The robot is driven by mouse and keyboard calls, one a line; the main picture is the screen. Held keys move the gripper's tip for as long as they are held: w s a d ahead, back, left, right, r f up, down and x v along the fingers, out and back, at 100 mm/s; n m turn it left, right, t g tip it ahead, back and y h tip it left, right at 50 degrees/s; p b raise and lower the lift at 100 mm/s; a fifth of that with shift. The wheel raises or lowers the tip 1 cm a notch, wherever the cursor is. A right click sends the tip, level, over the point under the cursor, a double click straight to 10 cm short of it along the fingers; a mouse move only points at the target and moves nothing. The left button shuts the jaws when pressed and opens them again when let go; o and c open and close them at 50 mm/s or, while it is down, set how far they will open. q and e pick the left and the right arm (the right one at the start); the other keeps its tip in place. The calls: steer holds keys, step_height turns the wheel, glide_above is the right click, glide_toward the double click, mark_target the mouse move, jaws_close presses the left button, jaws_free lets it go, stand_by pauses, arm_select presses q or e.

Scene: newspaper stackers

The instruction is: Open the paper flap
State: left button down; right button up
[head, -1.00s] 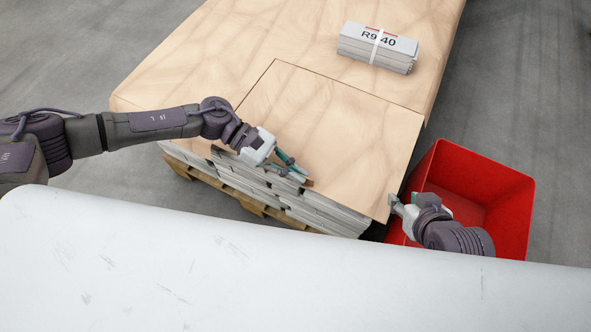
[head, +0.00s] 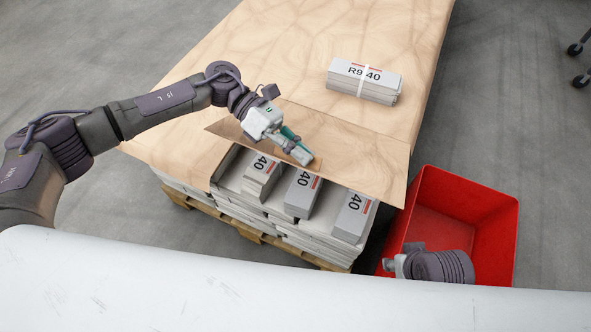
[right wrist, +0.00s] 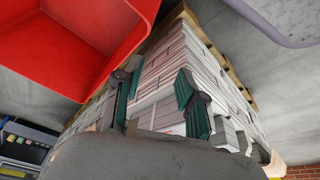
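The brown paper flap (head: 350,150) is the cut front part of the sheet over the pallet stack. In the head view its front edge is raised and folded back, baring newspaper bundles (head: 300,193) marked 40. My left gripper (head: 304,155) is at this raised edge and appears shut on it, though the fingers partly hide the contact. My right gripper (head: 390,265) is low beside the stack, over the near left part of the red bin. In the right wrist view its two fingers (right wrist: 153,90) are apart, with nothing held between them.
A strapped bundle marked R9 40 (head: 364,80) lies on the paper behind the flap. The red bin (head: 468,190) stands on the floor right of the stack. A wooden pallet (head: 240,228) shows below the stack.

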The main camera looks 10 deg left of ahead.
arm_select(q)
steer(key=shift+w+d+r, duration=0.15)
steer(key=shift+w+r, duration=0.4)
steer(key=shift+r, duration=0.15)
steer(key=shift+w+d+r, duration=0.15)
steer(key=shift+w+r, duration=0.35)
steer(key=shift+r, duration=0.2)
arm_select(e)
steer(key=shift+v, duration=0.85)
steer(key=shift+w, duration=0.1)
